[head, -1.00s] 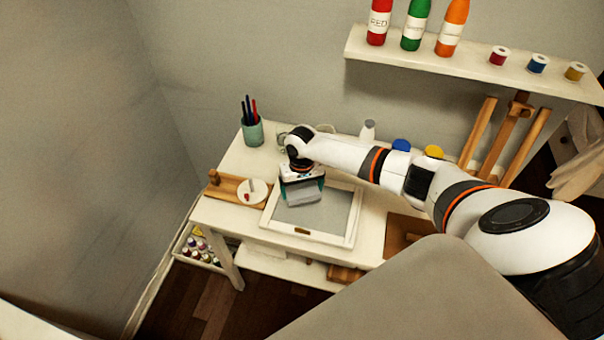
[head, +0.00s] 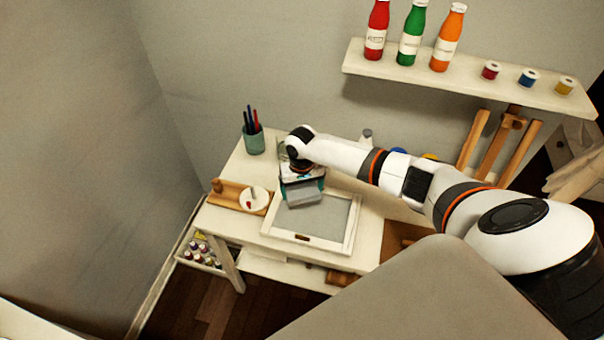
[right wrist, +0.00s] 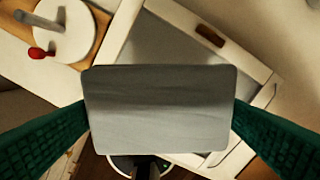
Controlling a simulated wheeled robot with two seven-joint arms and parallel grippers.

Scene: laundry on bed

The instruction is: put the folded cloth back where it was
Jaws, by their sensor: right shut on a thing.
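The folded cloth is a grey rounded rectangle (head: 304,193), held in my right gripper (head: 302,187). In the right wrist view the cloth (right wrist: 158,108) fills the middle, with the green fingers of my right gripper (right wrist: 160,115) pressed at its left and right sides. In the head view the cloth is over the upper left part of a white-framed screen (head: 347,237) with a grey panel. It seems to be above the screen; the exact gap cannot be told. My left gripper is not in view.
A wooden board with a white round dish (head: 254,199) lies left of the screen. A green pen cup (head: 254,140) stands at the table's back left. A shelf (head: 460,80) with bottles and spools is on the wall. A brown board (head: 398,238) lies right of the screen.

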